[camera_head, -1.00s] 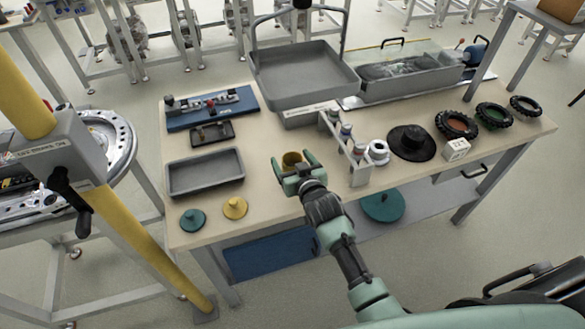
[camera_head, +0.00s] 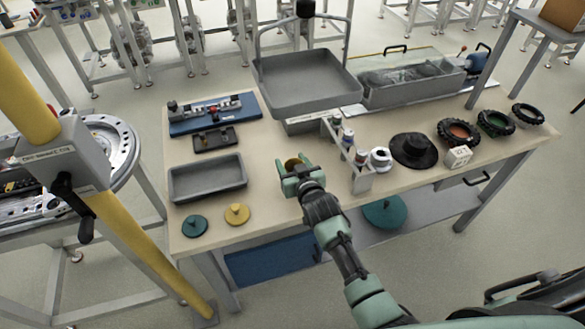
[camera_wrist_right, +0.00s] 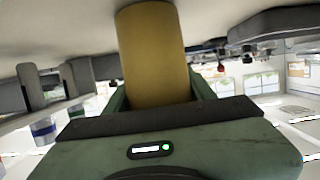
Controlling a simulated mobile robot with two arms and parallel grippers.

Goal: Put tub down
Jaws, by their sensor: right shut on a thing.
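The tub is a small yellow-ochre cup (camera_head: 292,162). My right gripper (camera_head: 299,176) is shut on it, over the front middle of the workbench (camera_head: 265,205). In the right wrist view the tub (camera_wrist_right: 152,50) fills the space between the green fingers (camera_wrist_right: 158,100). In the head view the gripper hides the tub's lower part, so I cannot tell whether its base touches the bench top. My left gripper does not show.
A grey tray (camera_head: 208,178) and yellow (camera_head: 237,215) and teal (camera_head: 194,226) lids lie to the left. A rack of small bottles (camera_head: 350,155) and a black hat-shaped disc (camera_head: 413,150) stand to the right. Bare bench top lies between tray and gripper.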

